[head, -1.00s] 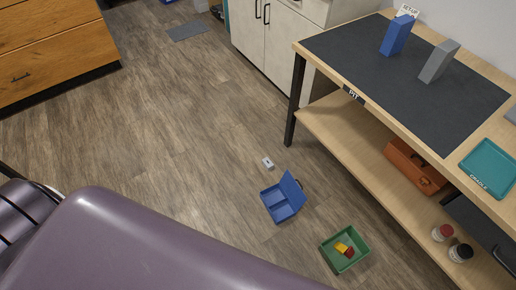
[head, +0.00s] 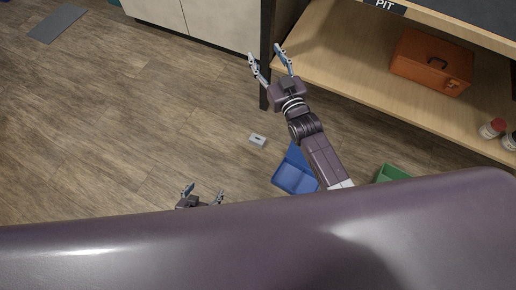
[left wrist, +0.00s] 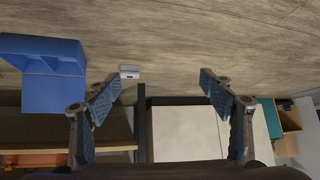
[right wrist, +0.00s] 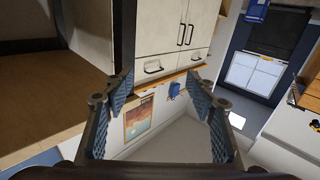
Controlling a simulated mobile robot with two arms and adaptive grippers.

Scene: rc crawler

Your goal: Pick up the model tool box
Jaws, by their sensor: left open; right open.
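An orange tool box (head: 432,62) with a dark handle sits on the lower wooden shelf, at the right in the head view. A small grey box (head: 258,140) with a dark mark lies on the floor; it also shows in the left wrist view (left wrist: 129,72). I cannot tell for certain which is the model tool box. My left gripper (head: 203,193) is open and empty, low over the floor, left of the grey box. My right gripper (head: 270,58) is open and empty near the bench leg, left of the orange tool box. My body hides the bottom of the head view.
An open blue case (head: 296,174) lies on the floor, partly behind my right arm. A green tray (head: 392,173) is partly hidden. Jars (head: 492,128) stand on the shelf (head: 340,60) at the right.

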